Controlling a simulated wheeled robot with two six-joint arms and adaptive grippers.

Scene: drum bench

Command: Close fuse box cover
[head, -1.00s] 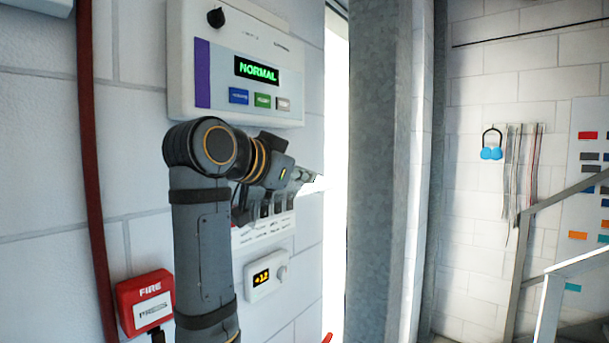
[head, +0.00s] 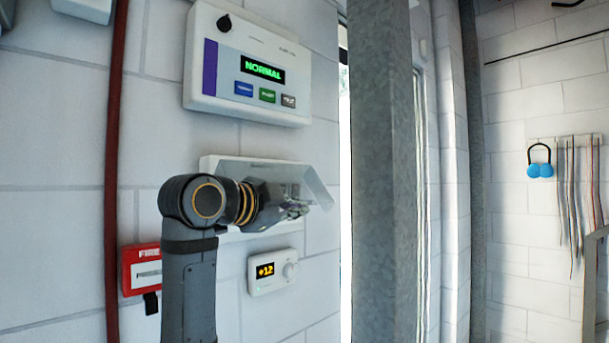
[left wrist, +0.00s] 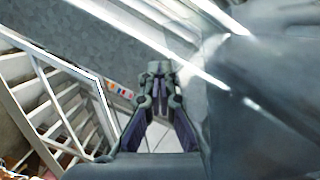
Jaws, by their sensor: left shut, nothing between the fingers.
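The fuse box (head: 207,164) is a white box on the wall below the NORMAL panel, largely hidden behind my left arm. Its clear, greyish cover (head: 318,187) stands raised, tilted out from the wall at the right. My left gripper (head: 298,210) is in front of the box, just below and left of the cover's outer edge; I cannot tell whether it touches the cover. In the left wrist view the gripper's fingers (left wrist: 160,72) are together with nothing between them. My right gripper is in neither view.
The panel (head: 260,70) hangs above the box, and a +12 thermostat (head: 273,271) sits below it. A red fire call point (head: 141,268) and red pipe (head: 115,150) are at the left. A grey steel column (head: 385,180) stands close at the right.

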